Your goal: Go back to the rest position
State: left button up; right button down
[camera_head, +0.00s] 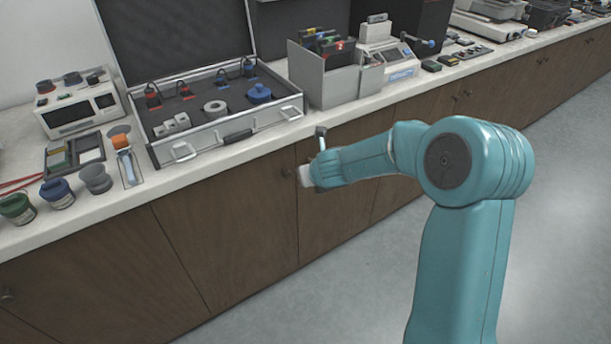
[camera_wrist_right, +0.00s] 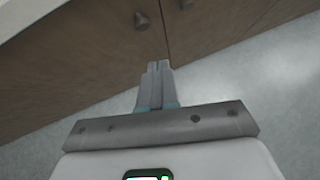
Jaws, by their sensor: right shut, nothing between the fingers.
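My right gripper (camera_wrist_right: 158,66) shows in the right wrist view with its two grey fingers together and nothing between them. It points towards brown cabinet doors and the floor, apart from both as far as I can tell. In the head view my teal right arm comes in from the right and bends left. Its hand is in front of the cabinet doors, just below the counter's front edge; the fingers are not clear there. My left gripper is not in view.
The white counter (camera_head: 205,165) carries an open silver case (camera_head: 230,127), a grey box with coloured items (camera_head: 322,85), jars at the left and instruments further right. A round cabinet knob (camera_wrist_right: 141,20) is near my right fingers. The grey floor (camera_head: 290,285) is clear.

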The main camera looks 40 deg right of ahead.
jog(key=shift+s+a+r, duration=0.1)
jog(key=shift+s+r, duration=0.15)
jog(key=shift+s, duration=0.15)
jog(key=s+a+f+m+g+y+p, duration=0.25)
jog(key=a+f+m, duration=0.2)
jog(key=a, duration=0.25)
jog(key=s+a+f+m+g+y+p, duration=0.1)
jog(key=s+a+f+m+y, duration=0.1)
jog(key=s+a+f+m, duration=0.25)
jog(key=s+a+f+m+g+y+p, duration=0.1)
jog(key=s+a+f+m+y+p, duration=0.15)
jog(key=a+m, duration=0.5)
jog(key=s+a+f+m+g+p, duration=0.3)
jog(key=s+a+m, duration=0.7)
jog(key=s+m, duration=0.4)
jog(key=f+m, duration=0.1)
jog(key=m, duration=0.2)
jog(key=shift+s+f+p, duration=0.2)
jog(key=shift+s+p, duration=0.15)
jog(key=shift+a, duration=0.1)
